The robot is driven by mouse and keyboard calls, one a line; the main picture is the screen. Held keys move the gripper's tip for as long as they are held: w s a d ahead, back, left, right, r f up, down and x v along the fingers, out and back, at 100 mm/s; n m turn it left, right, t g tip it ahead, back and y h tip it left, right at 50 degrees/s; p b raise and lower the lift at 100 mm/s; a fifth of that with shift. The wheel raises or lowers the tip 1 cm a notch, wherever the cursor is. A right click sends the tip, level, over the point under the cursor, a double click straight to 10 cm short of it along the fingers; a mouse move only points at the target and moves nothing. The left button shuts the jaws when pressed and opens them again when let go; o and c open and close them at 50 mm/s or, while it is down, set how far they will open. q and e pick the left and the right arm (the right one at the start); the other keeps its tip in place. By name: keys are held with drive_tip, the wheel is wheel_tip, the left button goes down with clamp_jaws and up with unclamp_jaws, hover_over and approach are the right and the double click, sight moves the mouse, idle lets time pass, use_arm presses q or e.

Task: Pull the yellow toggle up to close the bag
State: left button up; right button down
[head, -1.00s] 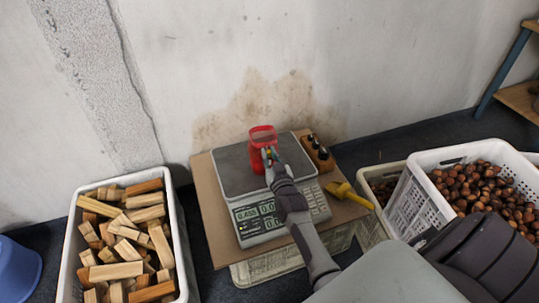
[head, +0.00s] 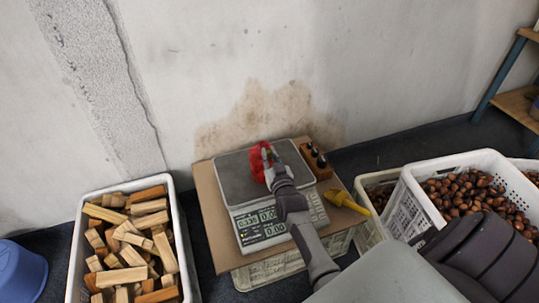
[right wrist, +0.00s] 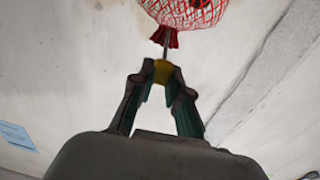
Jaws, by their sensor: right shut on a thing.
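The red mesh bag (head: 257,165) is over the pan of the scale (head: 235,183), with its top drawn together in the head view. My right gripper (head: 268,153) is at the bag's upper right side. In the right wrist view, my right gripper (right wrist: 162,76) is shut on the yellow toggle (right wrist: 163,71). A thin cord (right wrist: 166,46) runs from the toggle to the bunched red neck (right wrist: 165,36) of the bag. My left gripper is not in view.
A wooden block with black-topped pieces (head: 316,160) and a yellow scoop (head: 347,201) lie right of the scale on the brown board (head: 207,215). A crate of wood pieces (head: 179,225) stands left. A white crate of chestnuts (head: 414,197) stands right. The wall is behind.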

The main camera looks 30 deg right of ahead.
drive_tip(key=shift+r, duration=0.15)
drive_tip(key=c, duration=1)
unclamp_jaws()
drive_tip(key=shift+c, duration=0.2)
drive_tip(key=shift+s+a, duration=0.1)
drive_tip(key=shift+s, duration=0.3)
drive_tip(key=v, duration=1.1)
